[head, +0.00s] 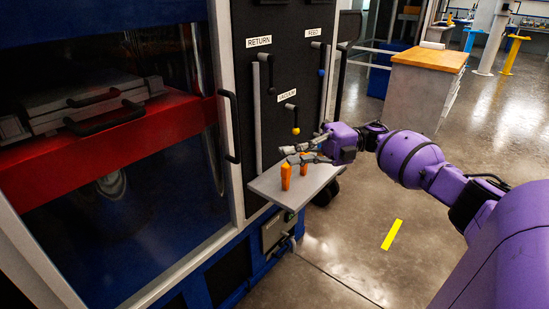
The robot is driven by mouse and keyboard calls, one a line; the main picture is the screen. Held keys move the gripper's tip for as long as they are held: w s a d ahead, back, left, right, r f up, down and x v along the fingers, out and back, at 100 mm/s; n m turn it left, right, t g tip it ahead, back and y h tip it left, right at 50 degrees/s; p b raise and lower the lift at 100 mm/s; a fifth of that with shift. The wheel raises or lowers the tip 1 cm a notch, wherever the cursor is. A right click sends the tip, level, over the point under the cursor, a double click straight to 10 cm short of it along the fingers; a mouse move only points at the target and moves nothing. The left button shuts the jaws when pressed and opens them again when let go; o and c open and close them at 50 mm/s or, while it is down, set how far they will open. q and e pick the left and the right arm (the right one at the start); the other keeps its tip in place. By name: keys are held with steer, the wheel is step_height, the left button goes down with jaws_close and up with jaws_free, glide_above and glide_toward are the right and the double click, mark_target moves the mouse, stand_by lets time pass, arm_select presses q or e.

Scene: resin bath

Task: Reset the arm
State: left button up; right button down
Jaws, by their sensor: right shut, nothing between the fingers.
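My right gripper (290,155) is at the end of my purple right arm, which comes in from the right. It is shut and empty, above a small grey shelf (272,184) on the front of the machine. Two small orange objects (286,177) stand on the shelf close under the fingers; whether the fingers touch them I cannot tell. My left gripper is not in view.
A machine panel (270,108) behind the shelf carries levers labelled RETURN (259,42), FEED and VACUUM. At left is a glazed bay with a red beam (95,140). A wooden-topped cabinet (428,58) stands behind my arm.

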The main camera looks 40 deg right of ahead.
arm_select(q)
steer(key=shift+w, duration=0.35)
arm_select(e)
steer(key=shift+v, duration=1.1)
